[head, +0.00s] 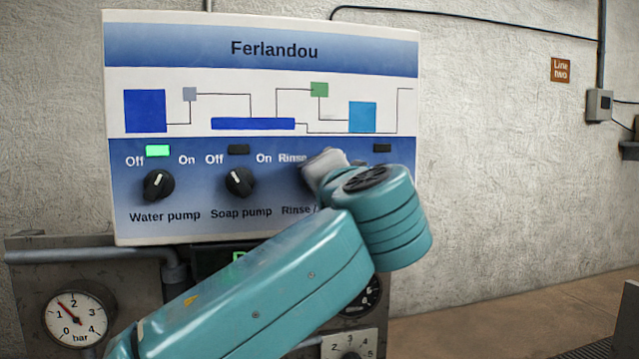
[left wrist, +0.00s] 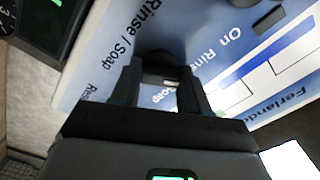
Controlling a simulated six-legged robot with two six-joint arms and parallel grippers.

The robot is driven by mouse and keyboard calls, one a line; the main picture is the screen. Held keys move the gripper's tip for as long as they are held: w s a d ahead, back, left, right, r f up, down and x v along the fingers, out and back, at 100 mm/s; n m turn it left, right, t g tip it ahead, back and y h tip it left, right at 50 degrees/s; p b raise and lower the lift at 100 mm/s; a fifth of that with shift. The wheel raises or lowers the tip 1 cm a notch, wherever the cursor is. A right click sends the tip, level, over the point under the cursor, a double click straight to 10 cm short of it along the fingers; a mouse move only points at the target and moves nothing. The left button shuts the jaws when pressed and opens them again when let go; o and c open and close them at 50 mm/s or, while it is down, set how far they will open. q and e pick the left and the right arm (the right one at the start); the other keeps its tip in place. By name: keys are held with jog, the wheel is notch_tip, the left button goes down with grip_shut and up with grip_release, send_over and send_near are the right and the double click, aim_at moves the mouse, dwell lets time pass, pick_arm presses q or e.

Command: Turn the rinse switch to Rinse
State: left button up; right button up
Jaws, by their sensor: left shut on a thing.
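The panel (head: 262,60) marked Ferlandou carries a row of black knobs. The rinse switch (left wrist: 158,70), a dark round knob above the label "Rinse / Soap" in the panel's lettering, sits between the fingers of my left gripper (left wrist: 160,76), which is shut on it. In the head view my left arm and wrist cover this knob and most of its labels; only part of "Rinse" (head: 292,158) shows on its left. The word "Soap" (left wrist: 172,95) shows between the fingers in the left wrist view. The knob's pointer direction cannot be told. My right gripper is not in view.
The water pump knob (head: 158,185) has a lit green lamp (head: 157,151) above it. The soap pump knob (head: 239,182) has a dark lamp (head: 238,149). A pressure gauge (head: 77,313) and a grey pipe (head: 85,255) are at lower left.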

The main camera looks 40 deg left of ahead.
pick_arm(q)
jog(key=shift+r, duration=0.15)
jog(key=o, duration=1)
jog(key=shift+o, duration=0.3)
jog(key=shift+w, duration=0.1)
jog(key=b+v, duration=0.2)
jog(key=v, duration=1.4)
jog(key=shift+d, duration=0.1)
